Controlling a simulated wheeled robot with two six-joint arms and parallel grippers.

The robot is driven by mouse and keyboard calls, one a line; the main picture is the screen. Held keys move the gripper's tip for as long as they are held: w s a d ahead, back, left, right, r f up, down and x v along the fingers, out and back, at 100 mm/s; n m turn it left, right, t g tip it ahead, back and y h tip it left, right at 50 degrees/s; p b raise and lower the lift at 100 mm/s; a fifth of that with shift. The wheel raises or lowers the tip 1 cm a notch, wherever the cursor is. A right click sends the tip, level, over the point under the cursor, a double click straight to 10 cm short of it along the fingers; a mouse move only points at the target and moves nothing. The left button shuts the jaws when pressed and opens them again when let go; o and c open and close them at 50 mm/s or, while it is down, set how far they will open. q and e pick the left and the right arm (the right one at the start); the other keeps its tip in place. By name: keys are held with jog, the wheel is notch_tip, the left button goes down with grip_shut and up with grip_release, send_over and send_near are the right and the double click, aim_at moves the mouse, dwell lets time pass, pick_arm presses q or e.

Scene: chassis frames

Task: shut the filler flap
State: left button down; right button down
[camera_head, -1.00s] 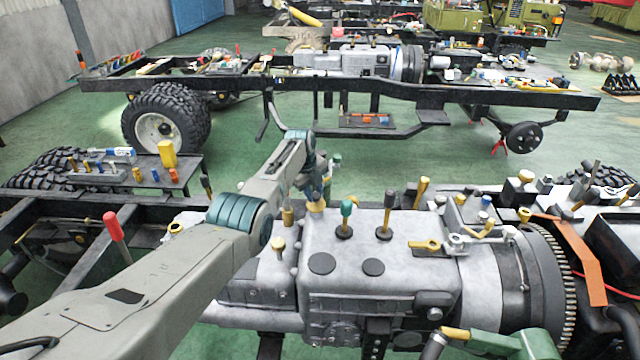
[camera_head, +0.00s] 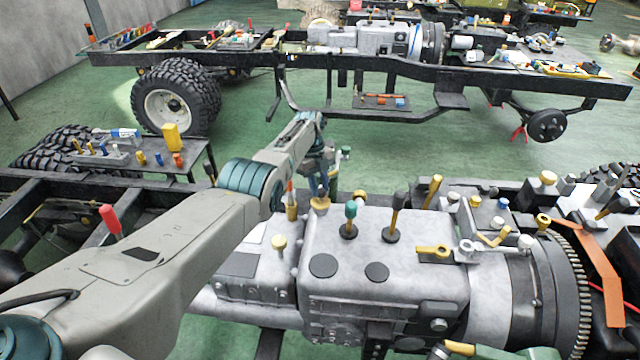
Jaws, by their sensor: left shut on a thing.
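My left arm comes in from the left and reaches over the near grey engine and gearbox block (camera_head: 395,275). My left gripper (camera_head: 320,196) points down at the back left edge of the block, seen partly from behind its wrist. A small yellow piece (camera_head: 320,204) shows at its fingertips and seems to be the filler flap. The jaws are shut on it. The hinge, and how far the flap stands open, cannot be made out. My right gripper is not in view.
A red-handled rod (camera_head: 110,221) rises from the near frame. A second chassis (camera_head: 400,75) stands behind, across clear green floor.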

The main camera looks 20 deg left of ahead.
pick_arm(q)
jog(key=shift+s+d+f, duration=0.1)
jog(key=shift+s+f, duration=0.1)
jog(key=shift+f, duration=0.1)
jog(key=c, duration=1.1)
grip_release()
jog(key=shift+c, duration=0.2)
jog(key=shift+w, duration=0.2)
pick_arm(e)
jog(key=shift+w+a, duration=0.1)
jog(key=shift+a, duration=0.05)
pick_arm(q)
jog(key=shift+r, duration=0.6)
jog(key=b+v, duration=0.2)
jog(key=v, duration=0.7)
jog(key=shift+w+a+r+b, duration=0.2)
jog(key=shift+a+r+b, duration=0.05)
jog(key=shift+b, duration=0.05)
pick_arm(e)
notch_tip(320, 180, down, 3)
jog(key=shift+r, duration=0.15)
